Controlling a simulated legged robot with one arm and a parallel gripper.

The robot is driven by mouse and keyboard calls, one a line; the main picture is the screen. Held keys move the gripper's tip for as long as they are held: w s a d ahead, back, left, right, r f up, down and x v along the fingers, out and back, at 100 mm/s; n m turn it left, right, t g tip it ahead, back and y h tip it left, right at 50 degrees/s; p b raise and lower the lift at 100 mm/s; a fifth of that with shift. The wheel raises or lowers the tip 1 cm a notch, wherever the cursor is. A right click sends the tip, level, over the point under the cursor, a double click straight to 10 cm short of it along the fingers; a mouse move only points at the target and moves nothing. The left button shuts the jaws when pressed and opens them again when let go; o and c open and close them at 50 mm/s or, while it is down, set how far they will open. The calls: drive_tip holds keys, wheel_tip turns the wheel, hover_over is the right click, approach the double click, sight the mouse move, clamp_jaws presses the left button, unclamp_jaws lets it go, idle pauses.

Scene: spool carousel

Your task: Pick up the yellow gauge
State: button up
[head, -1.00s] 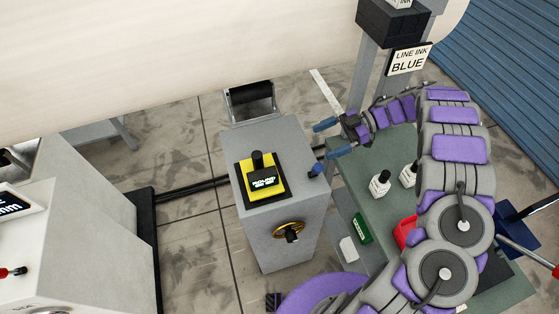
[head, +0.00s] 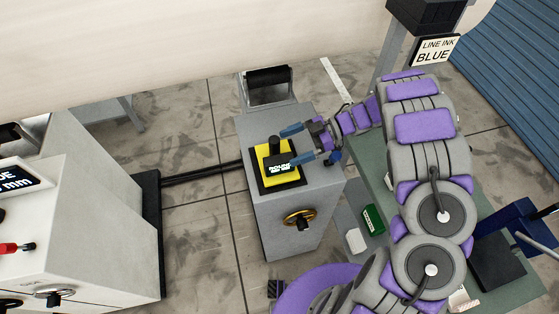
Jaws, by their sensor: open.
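The yellow gauge (head: 267,174) stands on a black pad on top of a grey cabinet (head: 298,195). It has a dark upright knob or handle (head: 275,146) and a small lit display on its front. My gripper (head: 299,144) is open, with its two blue-tipped fingers pointing left toward the handle. In the picture one finger lies beyond the handle and the other on its near side. I cannot tell whether either finger touches the gauge.
A brass handwheel (head: 300,217) sticks out of the cabinet front. A green table (head: 496,289) stands to the right, partly hidden by my arm, with a green box (head: 373,219) beside it. A white machine (head: 95,225) stands at left.

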sight(279, 151)
drive_tip(key=x, duration=0.5)
drive_tip(key=shift+w+a+r, duration=0.15)
drive_tip(key=shift+d+r, duration=0.15)
drive_tip(key=shift+d, duration=1.2)
drive_tip(key=shift+c, duration=0.8)
drive_tip(key=shift+a, duration=1.05)
drive_tip(key=c, duration=0.5)
drive_tip(key=shift+d+f, duration=0.2)
drive_tip(key=shift+d, duration=0.1)
drive_tip(key=c, duration=1)
